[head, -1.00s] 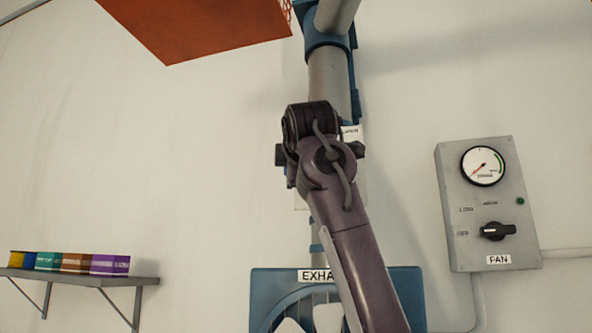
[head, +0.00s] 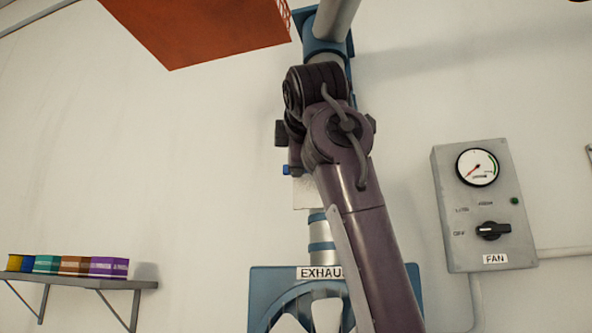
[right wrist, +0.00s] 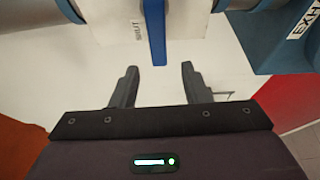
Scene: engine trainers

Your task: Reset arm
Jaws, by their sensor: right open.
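My right arm (head: 345,150) rises from the bottom of the head view in front of the grey exhaust pipe (head: 322,238). Its gripper cannot be made out there. In the right wrist view my right gripper (right wrist: 159,68) is open and empty, its two dark fingers apart. A blue lever (right wrist: 156,35) points down just beyond the fingertips, near the gap between them and not gripped. A white plate (right wrist: 122,27) with lettering that seems to read SHUT lies beside the lever. My left gripper is in neither view.
A blue frame (head: 277,288) labelled EXHAUST is below, partly hidden by my arm. A grey fan box (head: 463,235) with gauge and knob is on the right wall. A shelf (head: 85,284) with coloured boxes is at left. An orange panel (head: 190,35) hangs above. The wall between is clear.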

